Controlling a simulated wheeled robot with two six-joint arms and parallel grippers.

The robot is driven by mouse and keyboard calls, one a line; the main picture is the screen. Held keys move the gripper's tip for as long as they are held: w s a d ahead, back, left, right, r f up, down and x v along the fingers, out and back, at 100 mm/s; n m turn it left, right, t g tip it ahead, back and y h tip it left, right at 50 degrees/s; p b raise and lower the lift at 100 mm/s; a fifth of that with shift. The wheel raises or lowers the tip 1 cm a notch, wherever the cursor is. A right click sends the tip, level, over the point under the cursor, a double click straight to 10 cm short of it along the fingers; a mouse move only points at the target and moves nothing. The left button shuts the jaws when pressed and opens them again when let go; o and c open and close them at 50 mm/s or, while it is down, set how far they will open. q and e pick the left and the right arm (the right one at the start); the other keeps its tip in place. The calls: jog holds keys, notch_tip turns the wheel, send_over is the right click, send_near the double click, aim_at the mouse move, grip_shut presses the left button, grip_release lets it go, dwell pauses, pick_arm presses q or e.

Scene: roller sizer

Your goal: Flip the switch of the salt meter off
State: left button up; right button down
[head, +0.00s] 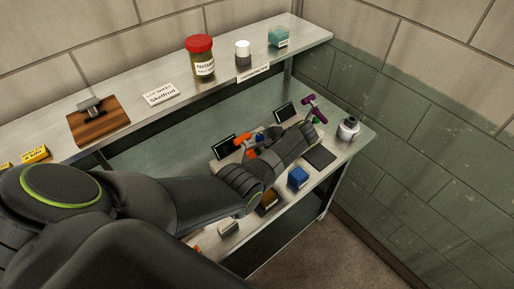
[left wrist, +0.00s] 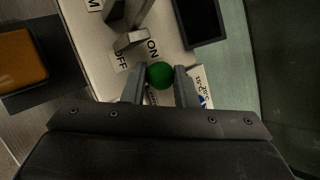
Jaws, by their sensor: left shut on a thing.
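In the left wrist view a pale meter panel (left wrist: 103,62) bears a metal switch (left wrist: 131,40) between printed OFF and ON labels. A round green knob (left wrist: 160,75) sits between the fingertips of my left gripper (left wrist: 160,87), which is shut on it. Whether the knob belongs to the switch is unclear. In the head view a meter with a dark screen (head: 225,147) stands on the bench, partly hidden by my left forearm, which also hides most of the gripper. I cannot read a salt name on it. My right gripper is not in view.
A second screen (head: 287,112) and a purple-handled thing (head: 314,108) stand farther right. An orange block (left wrist: 20,58) and a blue block (head: 298,178) sit near the front edge. A white bottle (head: 348,129) is at the right end. The shelf above holds a red-lidded jar (head: 201,60).

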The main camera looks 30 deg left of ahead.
pick_arm(q)
jog(key=shift+s+d+f+n+t+y+b, duration=0.15)
jog(key=shift+d+f+y+b, duration=0.15)
jog(key=shift+y+b, duration=0.2)
jog(key=shift+s+d+f+n+t+y+b, duration=0.15)
jog(key=shift+d+y+b, duration=0.2)
jog(key=shift+y, duration=0.25)
jog(key=shift+d+f+n+t+y+b, duration=0.1)
jog(key=shift+d+n+t+y+b, duration=0.1)
jog(key=shift+y+b, duration=0.4)
jog(key=shift+d+n+t+y+b, duration=0.1)
jog(key=shift+d+y+b, duration=0.05)
jog(key=shift+y+b, duration=0.45)
jog(key=shift+s, duration=0.1)
jog(key=o, duration=1)
